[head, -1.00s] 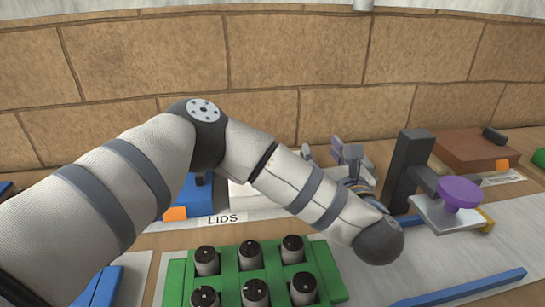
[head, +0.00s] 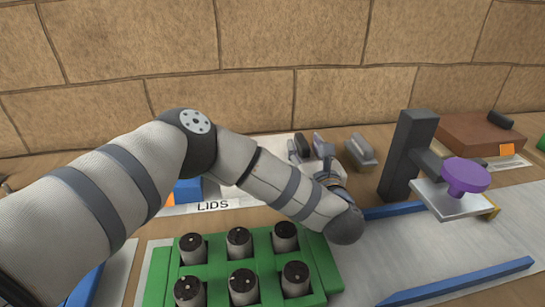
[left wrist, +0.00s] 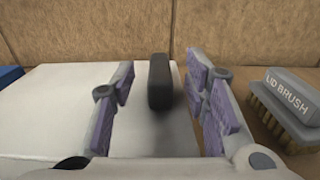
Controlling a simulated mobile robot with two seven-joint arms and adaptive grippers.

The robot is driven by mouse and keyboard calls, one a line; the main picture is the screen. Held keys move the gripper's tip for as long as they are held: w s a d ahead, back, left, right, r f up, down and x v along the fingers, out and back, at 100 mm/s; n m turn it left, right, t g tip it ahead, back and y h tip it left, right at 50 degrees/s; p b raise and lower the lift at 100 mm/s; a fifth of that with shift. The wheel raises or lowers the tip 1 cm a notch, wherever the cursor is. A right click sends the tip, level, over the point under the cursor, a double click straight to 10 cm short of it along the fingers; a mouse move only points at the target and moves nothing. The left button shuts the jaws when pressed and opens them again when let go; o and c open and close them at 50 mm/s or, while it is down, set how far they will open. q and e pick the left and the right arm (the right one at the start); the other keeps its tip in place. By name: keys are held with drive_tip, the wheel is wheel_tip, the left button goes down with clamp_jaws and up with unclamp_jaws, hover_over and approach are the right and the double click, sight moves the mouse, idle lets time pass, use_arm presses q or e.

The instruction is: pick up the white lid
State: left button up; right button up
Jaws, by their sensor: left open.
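The white lid (left wrist: 55,110) is a flat white slab with an upright dark handle (left wrist: 159,82) in the left wrist view. In the head view, part of the lid (head: 268,146) shows behind my left arm, with its dark handle (head: 302,145). My left gripper (head: 309,147) is open, its two purple-padded fingers on either side of the handle. In the left wrist view the gripper (left wrist: 160,100) shows a gap between the handle and each finger. My left forearm hides much of the lid. My right gripper is not in view.
A grey lid brush (left wrist: 289,92) lies close right of the gripper; it also shows in the head view (head: 361,151). A dark stand with a purple knob (head: 465,175) is farther right. A green rack (head: 165,268) of black-topped cylinders is in front. A wall is behind.

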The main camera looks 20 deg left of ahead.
use_arm(q)
drive_tip(key=shift+r, duration=0.1)
clamp_jaws()
